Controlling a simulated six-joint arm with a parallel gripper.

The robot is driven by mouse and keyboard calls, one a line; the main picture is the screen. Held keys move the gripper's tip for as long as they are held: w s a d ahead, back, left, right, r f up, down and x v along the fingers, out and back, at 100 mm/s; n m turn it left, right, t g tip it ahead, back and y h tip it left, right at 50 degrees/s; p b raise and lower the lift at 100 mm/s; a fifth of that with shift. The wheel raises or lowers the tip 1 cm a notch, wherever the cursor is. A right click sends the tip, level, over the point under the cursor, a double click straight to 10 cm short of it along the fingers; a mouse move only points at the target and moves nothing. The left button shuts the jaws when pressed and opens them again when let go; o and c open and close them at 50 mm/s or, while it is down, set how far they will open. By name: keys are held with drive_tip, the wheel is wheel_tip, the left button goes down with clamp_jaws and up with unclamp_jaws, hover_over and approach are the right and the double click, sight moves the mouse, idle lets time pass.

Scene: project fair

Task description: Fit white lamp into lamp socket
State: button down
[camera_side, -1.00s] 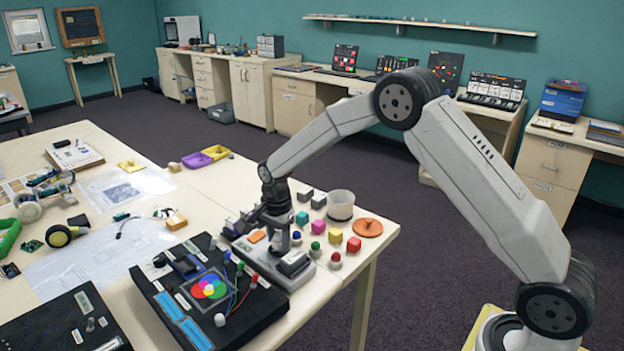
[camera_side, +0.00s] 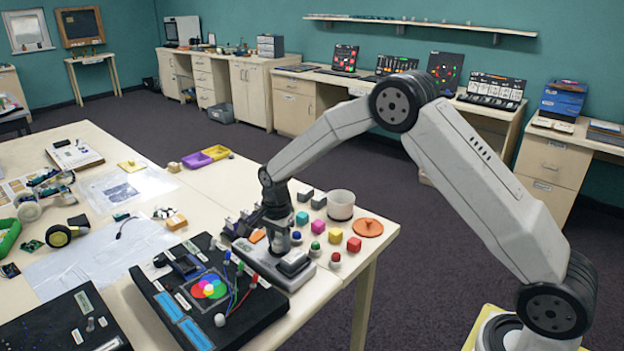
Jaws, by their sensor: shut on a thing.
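My gripper (camera_side: 279,247) points down over a grey device (camera_side: 298,281) near the table's right edge. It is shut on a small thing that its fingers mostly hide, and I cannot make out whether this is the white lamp. A small pale knob or lamp (camera_side: 220,320) shows at the front of the black board (camera_side: 262,312). I cannot clearly tell the lamp socket apart; the area under my gripper is partly hidden.
Small round-topped pieces, one red (camera_side: 335,257) and one green (camera_side: 315,248), stand right of the device. Red, green and blue pieces with wires stand on the board.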

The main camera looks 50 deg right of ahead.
drive_tip(key=shift+f, duration=0.1)
drive_tip(key=shift+c, duration=0.8)
unclamp_jaws()
drive_tip(key=shift+o, duration=0.8)
drive_tip(key=shift+s+f, duration=0.1)
drive_tip(key=shift+r, duration=3.6)
